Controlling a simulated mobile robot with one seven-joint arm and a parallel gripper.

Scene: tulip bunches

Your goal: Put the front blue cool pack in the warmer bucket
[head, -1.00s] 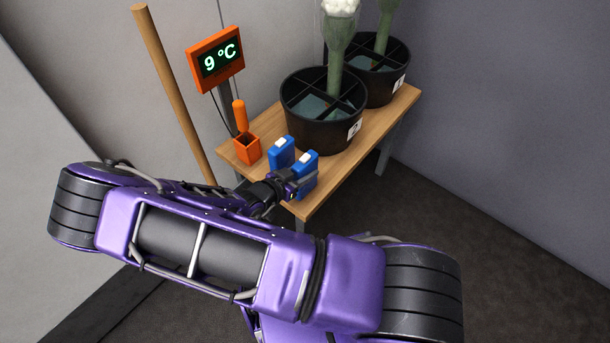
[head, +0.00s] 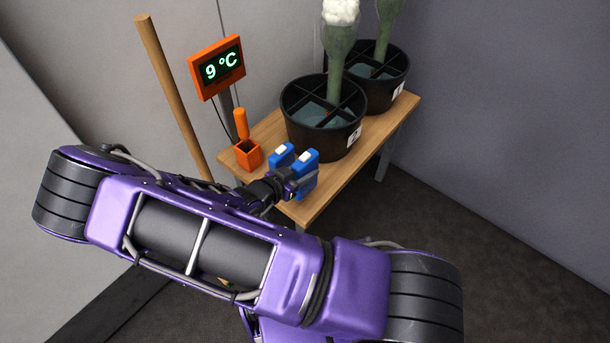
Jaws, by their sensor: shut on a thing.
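The front blue cool pack (head: 308,181) is upright at the near end of the wooden table, with a pale patch on top. My gripper (head: 291,186) is shut on it from the left; I cannot tell for sure whether its base clears the table. A second blue cool pack (head: 281,153) stands just behind it, partly hidden. Two black divided buckets stand farther along the table: the nearer bucket (head: 291,122) and the farther bucket (head: 403,78). Both hold bluish water and green stems. Which bucket is warmer does not show.
An orange display (head: 217,67) reads 9 °C. An orange-handled probe (head: 241,124) stands in an orange holder (head: 248,155) left of the packs. A wooden pole (head: 172,95) rises at the left. The table (head: 345,166) has a clear strip along its right edge.

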